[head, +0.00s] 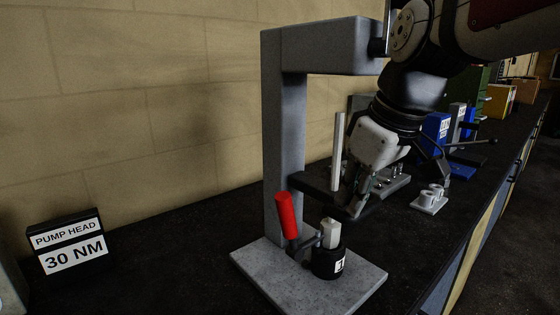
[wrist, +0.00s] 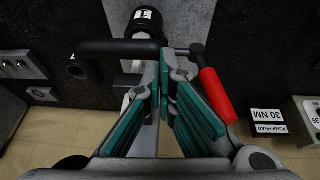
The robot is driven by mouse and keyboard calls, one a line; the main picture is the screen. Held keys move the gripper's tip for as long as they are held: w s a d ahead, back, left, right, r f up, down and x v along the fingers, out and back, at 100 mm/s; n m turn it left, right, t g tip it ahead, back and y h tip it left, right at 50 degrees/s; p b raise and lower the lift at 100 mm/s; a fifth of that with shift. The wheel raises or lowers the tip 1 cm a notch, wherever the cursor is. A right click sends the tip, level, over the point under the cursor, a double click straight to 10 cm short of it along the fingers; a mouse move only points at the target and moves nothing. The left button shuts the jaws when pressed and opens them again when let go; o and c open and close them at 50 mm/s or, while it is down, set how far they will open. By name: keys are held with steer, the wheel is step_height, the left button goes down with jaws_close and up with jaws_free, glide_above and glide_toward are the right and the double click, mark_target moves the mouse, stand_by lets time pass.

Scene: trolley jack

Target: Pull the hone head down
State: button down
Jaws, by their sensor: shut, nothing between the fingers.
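A grey upright stand (head: 285,140) rises from a pale base plate (head: 310,275), with a grey block (head: 330,45) overhanging at its top. A dark bar (head: 322,190) sticks out from the stand above the base; it also shows in the wrist view (wrist: 115,47). I cannot tell which part is the hone head. A black cup (head: 328,263) labelled 1 sits on the base beside a red-handled clamp (head: 287,216); the red handle also shows in the wrist view (wrist: 217,93). My gripper (head: 355,205) is shut and empty, pointing down by the bar's outer end; contact is unclear.
A vertical pale rod (head: 338,150) stands just left of my gripper. A sign reading PUMP HEAD 30 NM (head: 68,246) stands at left. A small white holder (head: 430,198) and blue bins (head: 436,130) lie right. The dark bench between sign and base is clear.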

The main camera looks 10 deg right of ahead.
mark_target(350, 226)
step_height(350, 226, down, 6)
steer(key=shift+r+b, duration=0.25)
steer(key=shift+b, duration=0.95)
steer(key=shift+r, duration=0.15)
steer(key=shift+s+r+p, duration=0.1)
steer(key=shift+r+p, duration=0.1)
steer(key=shift+p, duration=0.1)
steer(key=p+v, duration=0.4)
steer(key=v, duration=0.9)
steer(key=shift+a+r, duration=0.2)
steer(key=shift+a, duration=0.15)
steer(key=shift+s, duration=0.1)
steer(key=s+d+f+m+h+p, duration=0.1)
steer(key=s+f+m, duration=0.5)
steer(key=s+f, duration=0.6)
steer(key=s+d+p, duration=0.1)
steer(key=s+d, duration=0.1)
steer(key=s, duration=0.1)
steer(key=shift+s+m+h+p, duration=0.2)
steer(key=shift+m+h+p, duration=0.1)
steer(key=shift+p, duration=0.1)
